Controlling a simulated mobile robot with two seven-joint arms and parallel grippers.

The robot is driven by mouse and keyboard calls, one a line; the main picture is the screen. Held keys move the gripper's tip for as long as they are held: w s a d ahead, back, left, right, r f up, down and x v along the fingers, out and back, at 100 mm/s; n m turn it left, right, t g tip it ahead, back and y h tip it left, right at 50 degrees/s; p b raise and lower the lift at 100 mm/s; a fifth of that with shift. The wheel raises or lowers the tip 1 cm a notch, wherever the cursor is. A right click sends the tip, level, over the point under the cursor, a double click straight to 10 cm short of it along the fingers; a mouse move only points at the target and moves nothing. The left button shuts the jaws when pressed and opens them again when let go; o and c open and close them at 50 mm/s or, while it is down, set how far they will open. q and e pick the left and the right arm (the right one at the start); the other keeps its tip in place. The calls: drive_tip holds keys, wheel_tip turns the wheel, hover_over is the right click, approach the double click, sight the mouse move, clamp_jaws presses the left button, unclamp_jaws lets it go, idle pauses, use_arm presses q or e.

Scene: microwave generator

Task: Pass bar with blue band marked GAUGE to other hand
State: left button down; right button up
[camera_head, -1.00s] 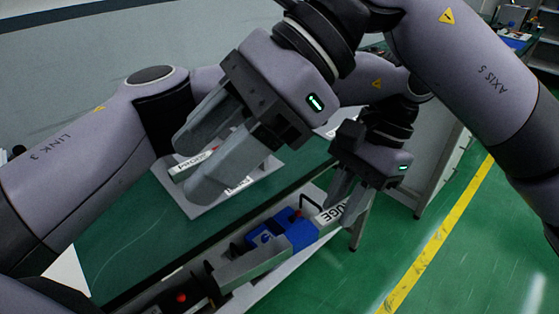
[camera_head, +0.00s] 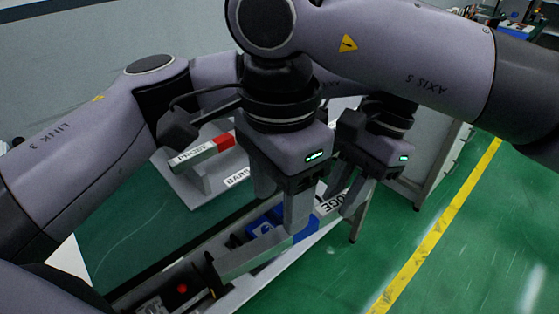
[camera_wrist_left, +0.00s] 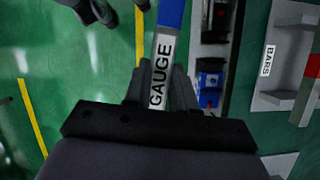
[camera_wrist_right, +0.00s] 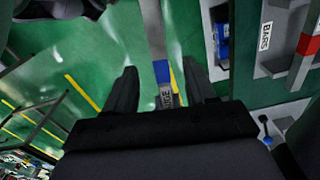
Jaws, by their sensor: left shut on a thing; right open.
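The grey bar with the blue band (camera_head: 303,231) has a white GAUGE label at its right end. My left gripper (camera_head: 343,198) is shut on that label end, holding the bar over the bench's front edge. In the left wrist view, the GAUGE label (camera_wrist_left: 161,72) lies between the fingers and the blue band is just beyond. My right gripper (camera_head: 281,212) is open and points down at the bar near the blue band. In the right wrist view, the bar's blue band (camera_wrist_right: 162,72) shows between the spread fingers; I cannot tell how deep it sits between them.
A white stand marked BARS (camera_head: 205,196) carries a bar with a red band marked PROBE (camera_head: 200,152). Below the held bar is a tray with a blue device (camera_head: 262,226) and a red button (camera_head: 183,289). Green floor is clear at right.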

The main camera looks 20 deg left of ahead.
sight(279, 233)
wheel_tip(279, 233, down, 6)
drive_tip(key=shift+f, duration=0.25)
clamp_jaws()
use_arm(q)
drive_tip(key=c, duration=0.8)
unclamp_jaws()
drive_tip(key=shift+c, duration=0.2)
